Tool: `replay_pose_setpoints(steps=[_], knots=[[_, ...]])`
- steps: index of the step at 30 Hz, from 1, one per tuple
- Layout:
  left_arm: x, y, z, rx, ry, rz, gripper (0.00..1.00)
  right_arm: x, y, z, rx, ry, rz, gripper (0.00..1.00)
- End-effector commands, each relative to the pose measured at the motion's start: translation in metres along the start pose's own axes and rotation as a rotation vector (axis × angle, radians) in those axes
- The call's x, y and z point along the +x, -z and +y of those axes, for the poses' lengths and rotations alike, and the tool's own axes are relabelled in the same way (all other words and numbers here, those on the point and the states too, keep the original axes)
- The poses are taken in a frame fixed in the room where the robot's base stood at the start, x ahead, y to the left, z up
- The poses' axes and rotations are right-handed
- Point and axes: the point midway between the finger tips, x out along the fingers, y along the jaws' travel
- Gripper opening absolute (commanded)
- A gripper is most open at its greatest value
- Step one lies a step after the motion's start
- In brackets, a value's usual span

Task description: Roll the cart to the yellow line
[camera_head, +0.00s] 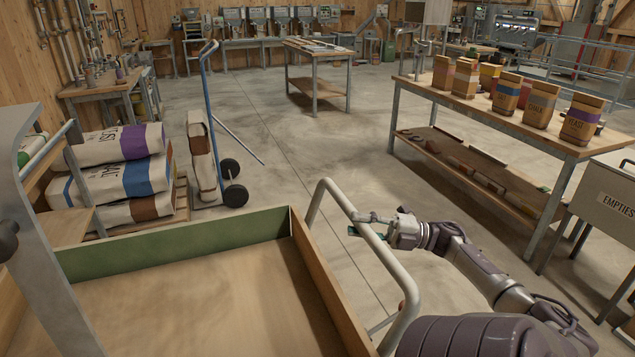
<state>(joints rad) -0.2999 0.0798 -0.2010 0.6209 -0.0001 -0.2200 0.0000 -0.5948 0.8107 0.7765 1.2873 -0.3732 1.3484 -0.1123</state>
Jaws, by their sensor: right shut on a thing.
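The cart has a wooden bed with a green inner end wall (180,248) and stands close in front of me. Its bed is empty where it shows. A pale grey tube handle (340,197) rises at its right end. My right gripper (368,224) is shut on the sloping bar of this handle, its arm coming in from the lower right. My left gripper is not in view. No yellow line shows on the visible floor.
Stacked sacks (118,178) and a blue hand truck (208,100) with a sack stand left beyond the cart. A long workbench (480,119) with several bags stands right, near a grey "EMPTIES" bin (610,190). Concrete floor (300,140) lies open between, up to a table (318,54).

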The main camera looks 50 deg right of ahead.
Motion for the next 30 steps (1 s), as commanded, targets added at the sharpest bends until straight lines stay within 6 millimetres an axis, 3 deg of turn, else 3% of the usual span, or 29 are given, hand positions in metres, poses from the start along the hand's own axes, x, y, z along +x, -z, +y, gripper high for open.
replay_pose_setpoints(steps=[1, 6, 12, 29, 30], knots=[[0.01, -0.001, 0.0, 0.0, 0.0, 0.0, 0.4, -0.015, -0.008, -0.002, -0.002, 0.001, -0.007, 0.0], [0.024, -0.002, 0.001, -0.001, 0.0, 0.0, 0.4, -0.052, -0.023, 0.007, -0.001, 0.001, -0.005, 0.0], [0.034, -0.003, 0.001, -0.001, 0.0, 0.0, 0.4, -0.077, -0.033, 0.014, 0.0, 0.0, -0.003, 0.0], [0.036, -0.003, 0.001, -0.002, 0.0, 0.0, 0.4, -0.087, -0.036, 0.018, 0.0, 0.001, 0.002, 0.0], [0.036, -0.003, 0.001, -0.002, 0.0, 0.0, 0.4, -0.087, -0.036, 0.018, 0.0, 0.001, 0.002, 0.34]])
